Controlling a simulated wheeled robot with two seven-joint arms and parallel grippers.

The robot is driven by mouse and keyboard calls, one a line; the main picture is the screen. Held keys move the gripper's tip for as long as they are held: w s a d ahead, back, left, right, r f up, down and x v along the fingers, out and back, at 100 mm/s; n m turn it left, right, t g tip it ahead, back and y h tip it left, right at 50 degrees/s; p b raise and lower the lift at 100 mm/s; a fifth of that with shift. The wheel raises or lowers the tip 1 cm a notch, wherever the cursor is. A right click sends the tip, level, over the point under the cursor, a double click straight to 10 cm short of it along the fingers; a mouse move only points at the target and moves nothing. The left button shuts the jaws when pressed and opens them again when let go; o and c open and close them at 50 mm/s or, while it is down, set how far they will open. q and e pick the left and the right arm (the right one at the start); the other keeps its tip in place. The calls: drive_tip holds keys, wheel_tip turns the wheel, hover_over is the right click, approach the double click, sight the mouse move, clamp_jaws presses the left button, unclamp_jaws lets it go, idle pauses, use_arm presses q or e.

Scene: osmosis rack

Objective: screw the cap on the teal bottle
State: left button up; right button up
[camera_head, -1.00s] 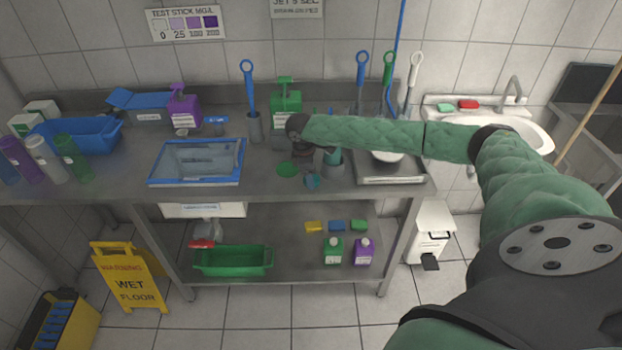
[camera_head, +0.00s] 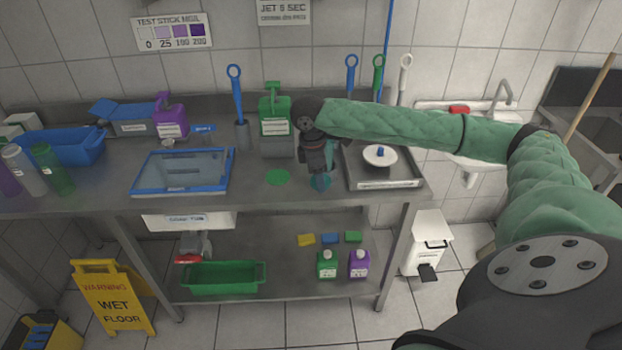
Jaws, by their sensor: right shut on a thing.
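My right gripper (camera_head: 317,168) points down over the front middle of the steel counter. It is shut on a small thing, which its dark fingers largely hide. My left gripper is not in view.
A flat green disc (camera_head: 277,177) lies left of the gripper. A scale-like tray with a white dish (camera_head: 380,156) stands to the right. A green jug (camera_head: 275,112) stands behind, and a blue-rimmed basin (camera_head: 182,188) is at left. The counter's front edge is close.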

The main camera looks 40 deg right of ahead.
drive_tip(key=shift+s+r, duration=0.45)
drive_tip(key=shift+s, duration=0.35)
drive_tip(key=shift+a, duration=0.1)
drive_tip(key=a+f+m, duration=0.5)
drive_tip(key=a+m, duration=0.1)
drive_tip(key=a, duration=0.5)
drive_tip(key=w+a+f+m+y, duration=0.1)
drive_tip(key=a+f+m, duration=0.3)
drive_tip(key=a, duration=0.7)
drive_tip(key=shift+a+f+m+g+y, duration=0.3)
drive_tip(key=shift+a+f+m+g, duration=0.1)
drive_tip(key=shift+m, duration=0.5)
drive_tip(key=shift+w, duration=0.15)
drive_tip(key=shift+d, duration=0.1)
